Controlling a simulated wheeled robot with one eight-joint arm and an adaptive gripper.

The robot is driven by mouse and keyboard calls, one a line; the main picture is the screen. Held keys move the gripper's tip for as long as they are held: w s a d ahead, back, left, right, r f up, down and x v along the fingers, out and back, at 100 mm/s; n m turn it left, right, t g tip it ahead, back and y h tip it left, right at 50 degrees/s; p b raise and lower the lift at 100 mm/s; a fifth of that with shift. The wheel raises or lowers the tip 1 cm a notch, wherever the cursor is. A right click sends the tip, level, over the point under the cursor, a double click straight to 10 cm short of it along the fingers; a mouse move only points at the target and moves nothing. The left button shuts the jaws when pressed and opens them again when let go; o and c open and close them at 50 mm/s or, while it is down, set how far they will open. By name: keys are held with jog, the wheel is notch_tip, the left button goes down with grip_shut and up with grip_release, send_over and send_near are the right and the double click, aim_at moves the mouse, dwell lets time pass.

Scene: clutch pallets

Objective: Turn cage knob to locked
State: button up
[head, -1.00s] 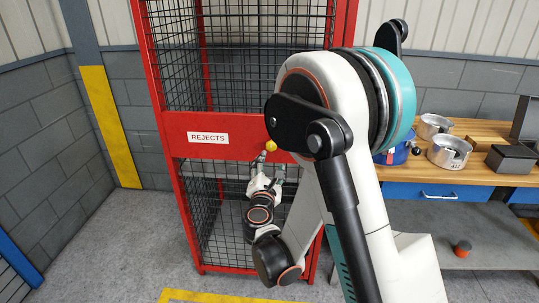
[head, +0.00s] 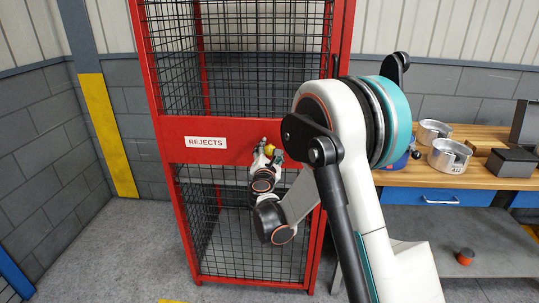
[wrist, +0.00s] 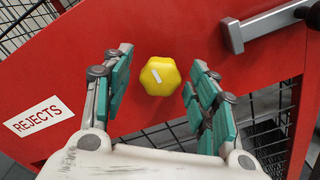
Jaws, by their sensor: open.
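The cage knob is yellow and lobed, with a short white mark on its face; it shows in the wrist view (wrist: 160,77) on the red cage panel (wrist: 200,25). The mark points up-left and down-right in that view. In the head view the knob (head: 267,148) is partly hidden by my gripper (head: 267,155). In the wrist view my gripper (wrist: 160,68) is open, with one teal-padded finger on each side of the knob. Gaps show between the pads and the knob, so it is not gripped.
A grey bar handle (wrist: 275,22) sticks out from the panel to the right of the knob. A REJECTS label (head: 207,142) is on the panel's left. Black mesh fills the cage above and below. A wooden workbench (head: 420,180) with metal parts stands at right.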

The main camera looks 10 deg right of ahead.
jog(key=shift+w+d, duration=0.1)
jog(key=shift+w, duration=0.25)
jog(key=shift+c, duration=0.6)
jog(key=c, duration=1)
jog(key=shift+o, duration=0.2)
